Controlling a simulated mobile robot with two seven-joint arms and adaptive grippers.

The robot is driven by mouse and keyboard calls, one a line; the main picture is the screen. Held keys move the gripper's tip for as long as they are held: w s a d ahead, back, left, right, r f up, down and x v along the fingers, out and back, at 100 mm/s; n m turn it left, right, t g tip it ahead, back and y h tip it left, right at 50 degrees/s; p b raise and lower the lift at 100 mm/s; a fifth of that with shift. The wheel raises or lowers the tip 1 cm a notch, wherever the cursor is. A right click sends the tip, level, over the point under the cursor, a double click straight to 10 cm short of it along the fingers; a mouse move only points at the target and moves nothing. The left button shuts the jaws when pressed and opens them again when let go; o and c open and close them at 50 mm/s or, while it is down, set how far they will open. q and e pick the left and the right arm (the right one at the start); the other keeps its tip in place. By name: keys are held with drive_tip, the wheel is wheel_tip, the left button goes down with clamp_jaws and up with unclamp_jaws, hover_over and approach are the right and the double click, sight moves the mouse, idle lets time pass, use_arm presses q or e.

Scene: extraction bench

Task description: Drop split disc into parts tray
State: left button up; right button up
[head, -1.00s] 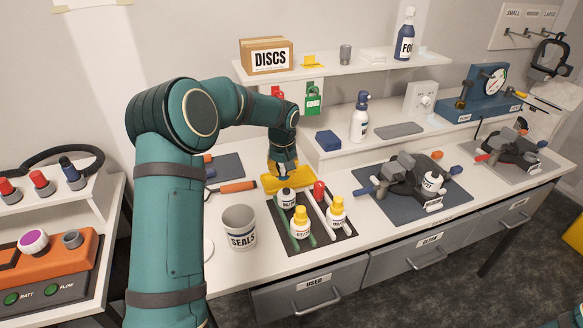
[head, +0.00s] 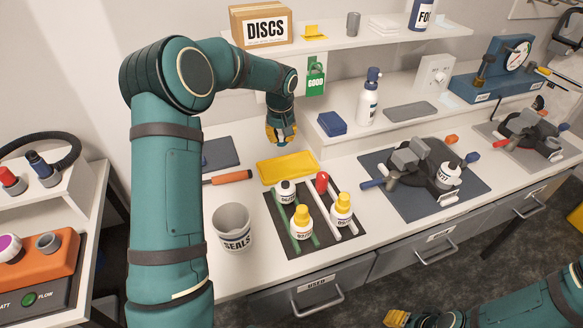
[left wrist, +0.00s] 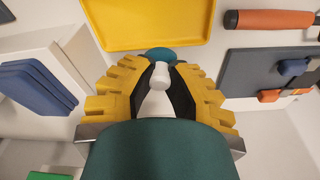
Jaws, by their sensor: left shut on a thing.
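The yellow parts tray (head: 287,167) lies on the bench behind the dark rack mat, and its visible floor looks bare. In the left wrist view the tray (left wrist: 150,22) is at the top, beyond my fingertips. My left gripper (head: 281,134) is above the bench, near the tray's back edge in the picture. In the left wrist view its yellow fingers (left wrist: 160,62) are shut on a small teal-and-white piece (left wrist: 160,54). I cannot tell whether this is the split disc. My right gripper (head: 398,318) is at the bottom edge of the head view; its jaw opening is unclear.
A rack mat (head: 290,243) with several small bottles is in front of the tray. A SEALS cup (head: 232,229) and an orange-handled tool (head: 229,177) are to the left. A shelf with a blue block (head: 331,123) is to the right. A DISCS box (head: 262,26) stands above.

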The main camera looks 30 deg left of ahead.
use_arm(q)
drive_tip(key=shift+f+b, duration=1.2)
drive_tip(key=shift+f, duration=1.1)
drive_tip(key=o, duration=0.8)
drive_tip(key=shift+r, duration=0.1)
drive_tip(key=r, duration=0.7)
drive_tip(key=shift+s+d+r, duration=0.2)
drive_tip(key=shift+s+d, duration=0.1)
drive_tip(key=shift+s, duration=0.1)
